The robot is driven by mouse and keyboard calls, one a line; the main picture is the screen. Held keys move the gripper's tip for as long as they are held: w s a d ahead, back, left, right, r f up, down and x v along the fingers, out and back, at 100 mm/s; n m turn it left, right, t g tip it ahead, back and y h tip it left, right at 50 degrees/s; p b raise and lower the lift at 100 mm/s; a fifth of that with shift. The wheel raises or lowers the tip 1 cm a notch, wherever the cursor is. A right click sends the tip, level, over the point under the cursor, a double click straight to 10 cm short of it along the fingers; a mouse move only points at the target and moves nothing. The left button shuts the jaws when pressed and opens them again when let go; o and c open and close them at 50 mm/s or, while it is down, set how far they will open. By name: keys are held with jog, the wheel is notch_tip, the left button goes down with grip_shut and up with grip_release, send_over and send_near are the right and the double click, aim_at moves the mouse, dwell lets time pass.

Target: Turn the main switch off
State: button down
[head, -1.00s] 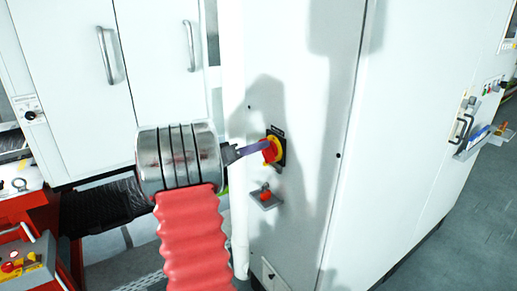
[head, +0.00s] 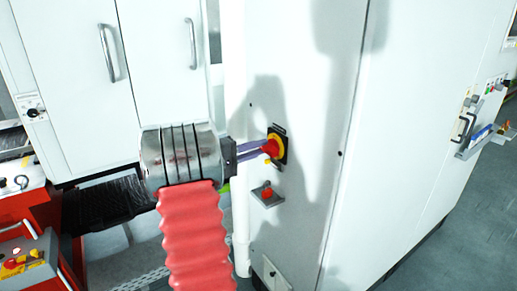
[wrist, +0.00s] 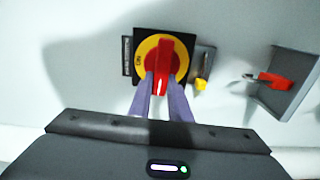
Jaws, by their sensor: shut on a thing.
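The main switch is a red rotary handle (head: 271,147) on a yellow ring and black plate, on the white cabinet front. In the wrist view the red handle (wrist: 161,60) points along my fingers, up and down in the picture. The yellow ring (wrist: 144,49) has small lettering at its left, too blurred to read surely. My gripper (head: 262,150) reaches in from the left in the head view. In the wrist view its two purple fingers (wrist: 161,88) lie on either side of the handle's near end, shut on it.
A small yellow padlock-like piece (wrist: 201,84) hangs on a metal hasp right beside the switch. A grey bracket (head: 267,198) with a red item (wrist: 275,79) is below the switch in the head view. A white vertical pipe (head: 238,215) runs left of it.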

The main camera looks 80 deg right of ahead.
jog(key=shift+w+d+f+n, duration=0.1)
jog(key=shift+f+n, duration=0.1)
jog(key=shift+n, duration=0.2)
jog(key=c, duration=1.6)
grip_release()
jog(key=shift+c, duration=0.2)
jog(key=v, duration=1.4)
jog(key=shift+d, duration=0.1)
